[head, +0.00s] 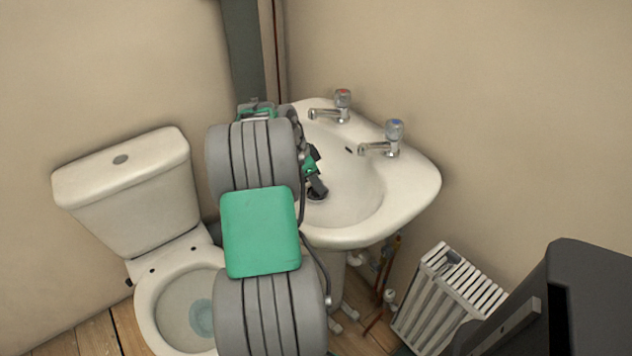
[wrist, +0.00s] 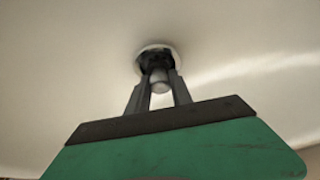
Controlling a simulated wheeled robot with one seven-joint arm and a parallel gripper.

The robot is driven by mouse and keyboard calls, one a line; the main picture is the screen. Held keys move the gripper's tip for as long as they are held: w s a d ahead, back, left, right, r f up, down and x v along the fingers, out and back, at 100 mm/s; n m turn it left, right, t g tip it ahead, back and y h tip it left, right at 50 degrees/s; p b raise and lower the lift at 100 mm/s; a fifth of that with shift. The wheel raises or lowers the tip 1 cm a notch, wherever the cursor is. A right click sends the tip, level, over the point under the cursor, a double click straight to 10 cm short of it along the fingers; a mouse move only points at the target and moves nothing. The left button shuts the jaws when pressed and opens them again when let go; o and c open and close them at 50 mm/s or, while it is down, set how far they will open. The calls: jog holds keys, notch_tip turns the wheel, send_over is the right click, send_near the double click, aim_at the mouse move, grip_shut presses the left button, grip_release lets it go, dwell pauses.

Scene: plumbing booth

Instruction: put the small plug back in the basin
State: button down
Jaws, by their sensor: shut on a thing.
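The white basin (head: 415,187) stands against the wall in the head view, and its bowl surface fills the wrist view (wrist: 70,50). My gripper (head: 318,190) reaches down into the bowl. In the wrist view my gripper (wrist: 158,80) is shut on the small plug (wrist: 159,80), a small grey piece between the fingertips. The plug is at the drain hole (wrist: 152,50), a dark opening with a pale rim. I cannot tell how far the plug sits in the hole. In the head view the plug is hidden by the fingers.
Two taps, one red-topped (head: 343,105) and one blue-topped (head: 394,138), stand on the basin's back edge. A toilet (head: 130,190) is on the left, close to my arm. A white radiator (head: 445,300) and pipes are at the lower right.

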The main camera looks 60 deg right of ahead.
jog(key=c, duration=1.1)
grip_release()
jog(key=shift+o, duration=0.2)
jog(key=shift+r, duration=0.1)
jog(key=p+v, duration=0.1)
jog(key=v, duration=0.6)
jog(key=shift+w+a+r, duration=0.15)
jog(key=shift+a+r, duration=0.05)
jog(key=shift+r, duration=0.1)
